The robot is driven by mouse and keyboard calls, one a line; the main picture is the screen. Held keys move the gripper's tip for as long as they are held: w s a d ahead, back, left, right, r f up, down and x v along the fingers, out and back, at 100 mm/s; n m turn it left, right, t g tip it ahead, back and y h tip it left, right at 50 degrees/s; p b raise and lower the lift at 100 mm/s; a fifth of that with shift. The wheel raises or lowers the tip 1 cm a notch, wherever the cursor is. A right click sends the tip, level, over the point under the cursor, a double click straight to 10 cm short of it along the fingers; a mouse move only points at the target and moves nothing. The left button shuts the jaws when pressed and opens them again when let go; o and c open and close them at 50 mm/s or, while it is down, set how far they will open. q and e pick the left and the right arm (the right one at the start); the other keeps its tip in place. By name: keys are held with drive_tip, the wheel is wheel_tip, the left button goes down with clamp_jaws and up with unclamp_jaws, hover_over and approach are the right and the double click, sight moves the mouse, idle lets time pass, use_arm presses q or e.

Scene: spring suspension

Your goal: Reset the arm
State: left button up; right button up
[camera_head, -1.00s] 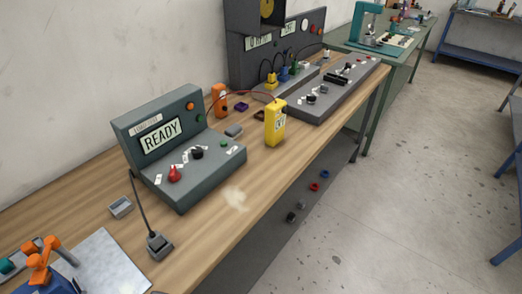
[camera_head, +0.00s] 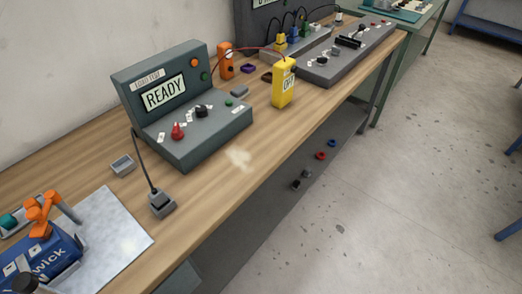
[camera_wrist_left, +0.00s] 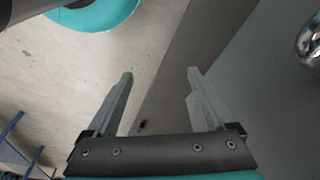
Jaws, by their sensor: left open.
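My left gripper (camera_wrist_left: 160,72) shows in the left wrist view with its two grey fingers apart and nothing between them. Behind it are a pale floor and dark grey surfaces. It is not in the head view. A small orange jointed arm (camera_head: 41,212) stands at the lower left of the wooden bench (camera_head: 205,196) in the head view, at a blue box (camera_head: 40,265) with white lettering partly cut by the frame edge. My right gripper is in neither view.
A grey-green console (camera_head: 170,91) reading READY, with a red knob (camera_head: 177,131), stands on the bench. A grey plug-like block (camera_head: 161,204) on a cord sits in front. A yellow meter (camera_head: 284,83) and a grey control panel (camera_head: 345,50) stand further back. Open floor lies right.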

use_arm(q)
drive_tip(key=s+a+f+g+b, duration=0.1)
drive_tip(key=s+a+f+b, duration=0.1)
drive_tip(key=s+f, duration=1.2)
drive_tip(key=shift+s+a+f+b, duration=0.3)
drive_tip(key=shift+f+b, duration=0.4)
drive_tip(key=shift+f, duration=0.25)
idle(0.5)
